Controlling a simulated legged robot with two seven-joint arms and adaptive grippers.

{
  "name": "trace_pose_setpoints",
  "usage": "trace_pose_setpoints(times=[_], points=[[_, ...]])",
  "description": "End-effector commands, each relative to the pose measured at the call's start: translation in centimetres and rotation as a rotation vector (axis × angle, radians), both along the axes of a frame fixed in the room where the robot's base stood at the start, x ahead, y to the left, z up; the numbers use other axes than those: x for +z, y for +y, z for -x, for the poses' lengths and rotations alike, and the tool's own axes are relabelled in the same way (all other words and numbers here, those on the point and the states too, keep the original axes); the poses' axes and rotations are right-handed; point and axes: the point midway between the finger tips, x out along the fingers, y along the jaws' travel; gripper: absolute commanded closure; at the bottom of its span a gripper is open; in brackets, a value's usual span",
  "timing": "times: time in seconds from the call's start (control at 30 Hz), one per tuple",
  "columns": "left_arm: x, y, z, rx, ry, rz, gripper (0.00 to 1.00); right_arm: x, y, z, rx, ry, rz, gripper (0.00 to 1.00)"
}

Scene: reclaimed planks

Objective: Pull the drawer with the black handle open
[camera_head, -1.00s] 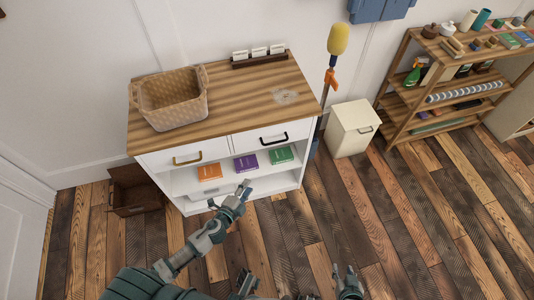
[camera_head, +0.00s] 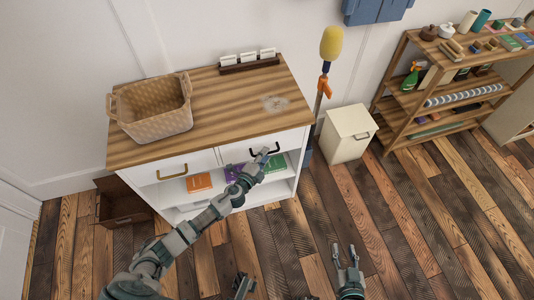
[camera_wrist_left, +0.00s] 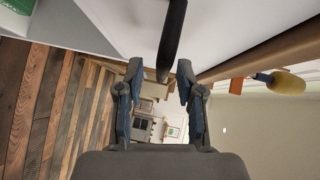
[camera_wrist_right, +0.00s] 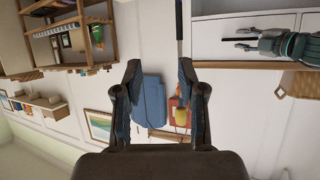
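The white cabinet (camera_head: 290,137) has two drawers side by side under its wooden top. The right drawer has a black handle (camera_head: 277,148), and its front looks flush with the cabinet. My left gripper (camera_head: 263,157) is at this handle and partly covers it. In the left wrist view the fingers of my left gripper (camera_wrist_left: 160,72) are apart, and the black handle (camera_wrist_left: 172,38) reaches down between the fingertips without clear contact. The left drawer has a brass handle (camera_head: 172,174). My right gripper (camera_head: 346,254) is open and empty, low over the floor, away from the cabinet.
A wicker basket (camera_head: 152,108) and a card holder (camera_head: 248,63) stand on the cabinet top. Books, including an orange one (camera_head: 199,182), lie on the shelf below the drawers. A cream bin (camera_head: 347,133) and a yellow-headed mop (camera_head: 331,44) stand right of the cabinet. The floor in front is clear.

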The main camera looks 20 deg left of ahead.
Motion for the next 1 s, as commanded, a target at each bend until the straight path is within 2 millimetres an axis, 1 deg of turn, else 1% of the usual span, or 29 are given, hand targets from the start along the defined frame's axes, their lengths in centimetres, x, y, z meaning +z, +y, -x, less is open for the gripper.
trace_pose_setpoints(times=[0.03, 0.13, 0.43, 0.47, 0.5, 0.57, 0.6, 1.0], points=[[-0.28, -0.17, -0.54, 0.0, 0.001, 0.001, 0.63, 0.09, 0.11, -0.2, 0.001, -0.019, -0.006, 0.6], [-0.27, -0.29, -1.21, -0.001, 0.001, 0.0, 0.63, 0.55, 0.24, -0.48, 0.001, -0.048, -0.013, 0.6], [-0.21, -0.32, -1.47, 0.0, 0.001, 0.0, 0.63, 0.88, 0.3, -0.61, 0.002, -0.065, -0.017, 0.6], [-0.21, -0.32, -1.47, 0.0, 0.001, 0.0, 0.65, 0.84, 0.3, -0.64, 0.001, -0.064, -0.018, 0.6], [-0.21, -0.32, -1.47, 0.0, 0.001, 0.0, 0.75, 0.78, 0.3, -0.7, 0.001, -0.063, -0.017, 0.6], [-0.22, -0.32, -1.47, 0.0, 0.001, 0.0, 0.9, 0.76, 0.3, -0.74, 0.001, -0.062, -0.017, 0.6], [-0.22, -0.32, -1.47, 0.0, 0.001, 0.0, 1.0, 0.75, 0.3, -0.73, 0.001, -0.062, -0.017, 0.6], [-0.4, -0.46, -1.23, 0.0, 0.004, 0.0, 1.0, 0.74, 0.26, -0.71, 0.0, -0.058, -0.016, 0.6]])
